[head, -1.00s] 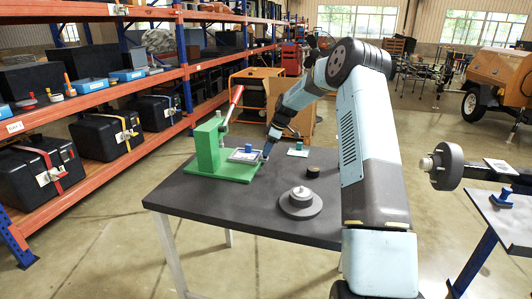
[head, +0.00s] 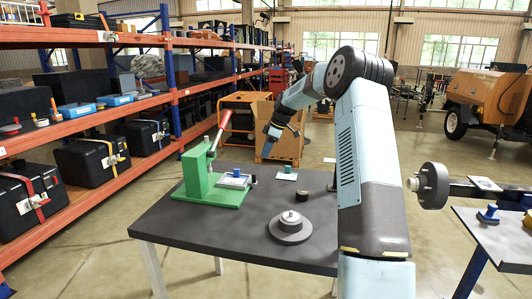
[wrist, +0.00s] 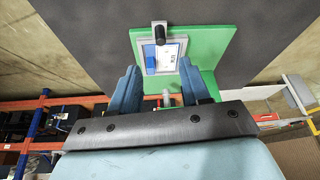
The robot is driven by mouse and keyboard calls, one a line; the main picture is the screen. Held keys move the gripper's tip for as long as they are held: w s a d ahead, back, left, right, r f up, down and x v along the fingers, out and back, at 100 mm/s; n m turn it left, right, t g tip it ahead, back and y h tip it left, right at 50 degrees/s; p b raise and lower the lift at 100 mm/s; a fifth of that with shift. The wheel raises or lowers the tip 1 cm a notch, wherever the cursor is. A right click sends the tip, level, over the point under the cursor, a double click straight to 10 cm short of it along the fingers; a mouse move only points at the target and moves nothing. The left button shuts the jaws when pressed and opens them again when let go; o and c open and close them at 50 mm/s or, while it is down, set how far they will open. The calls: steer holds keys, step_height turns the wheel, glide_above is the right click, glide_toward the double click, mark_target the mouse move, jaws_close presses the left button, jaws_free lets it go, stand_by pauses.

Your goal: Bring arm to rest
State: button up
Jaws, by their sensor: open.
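My arm (head: 361,160) arches over the right side of the dark table. My gripper (head: 267,155) points down above the table's far edge, apart from everything below it. In the wrist view my gripper (wrist: 158,84) shows two blue fingers spread apart with nothing between them. Below and ahead of them is the green press (head: 200,175) with its red handle, carrying a white-framed plate (head: 235,181) with a blue block. The plate also shows in the wrist view (wrist: 172,62), with a black knob at its edge.
A grey round flanged part (head: 290,229), a black ring (head: 302,195) and a small card with a green knob (head: 287,174) are on the table (head: 180,228). Orange shelving (head: 90,135) stands left. A second table (head: 505,245) and a grey wheel (head: 433,186) are at right.

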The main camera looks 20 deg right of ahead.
steer(key=s+a+r+m+h, duration=0.1)
steer(key=s+a+r+m, duration=0.15)
steer(key=s+r, duration=0.4)
steer(key=s+a+r+m+t+h, duration=0.15)
steer(key=s+a+r, duration=0.25)
steer(key=s, duration=0.6)
steer(key=s+a+r+m+h, duration=0.1)
steer(key=s+a+r+m, duration=0.15)
steer(key=s+r, duration=0.45)
steer(key=s+f+m+t, duration=0.1)
steer(key=s+m, duration=0.2)
steer(key=s, duration=1.2)
steer(key=s+f+m+t, duration=0.1)
steer(key=s+m, duration=0.3)
steer(key=s, duration=1.1)
steer(key=shift+a+f, duration=0.15)
steer(key=shift+f, duration=0.65)
